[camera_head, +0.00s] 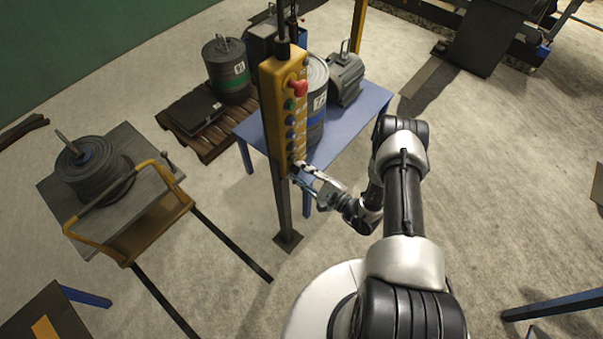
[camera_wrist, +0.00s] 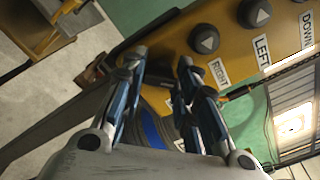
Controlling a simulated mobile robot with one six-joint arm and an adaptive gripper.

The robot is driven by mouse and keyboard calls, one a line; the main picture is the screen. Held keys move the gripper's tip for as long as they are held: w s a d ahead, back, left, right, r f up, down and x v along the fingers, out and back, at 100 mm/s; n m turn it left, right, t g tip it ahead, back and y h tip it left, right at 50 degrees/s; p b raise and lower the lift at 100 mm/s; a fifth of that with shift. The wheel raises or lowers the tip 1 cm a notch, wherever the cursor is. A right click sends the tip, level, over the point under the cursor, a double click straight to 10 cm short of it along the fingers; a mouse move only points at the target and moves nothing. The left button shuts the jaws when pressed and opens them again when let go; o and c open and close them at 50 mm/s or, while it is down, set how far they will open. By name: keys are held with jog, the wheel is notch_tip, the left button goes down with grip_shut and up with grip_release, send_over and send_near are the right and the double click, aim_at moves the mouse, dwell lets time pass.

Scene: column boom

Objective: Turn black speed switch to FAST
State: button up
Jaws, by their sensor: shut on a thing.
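The yellow control box (camera_head: 284,112) stands upright on a post, with a red mushroom button (camera_head: 297,88) near its top and a column of buttons below. My gripper (camera_head: 298,170) is at the low end of its face. In the wrist view my gripper (camera_wrist: 161,62) has both fingertips at the yellow panel (camera_wrist: 165,48), past the button labelled RIGHT (camera_wrist: 203,40). The fingers are closed in on the black speed switch. The switch is mostly hidden by the fingertips, and neither its setting nor a FAST mark can be read.
A blue table (camera_head: 358,115) with a drum and a grey motor (camera_head: 345,78) is behind the box. A cart (camera_head: 150,205) with a coil stands at left. A pallet (camera_head: 205,140) lies behind it. The floor on the right is mostly clear.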

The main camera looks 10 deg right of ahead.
dwell(0.5)
jog(key=o, duration=1.1)
jog(key=shift+c, duration=0.2)
jog(key=shift+s, duration=0.1)
jog(key=v, duration=1.2)
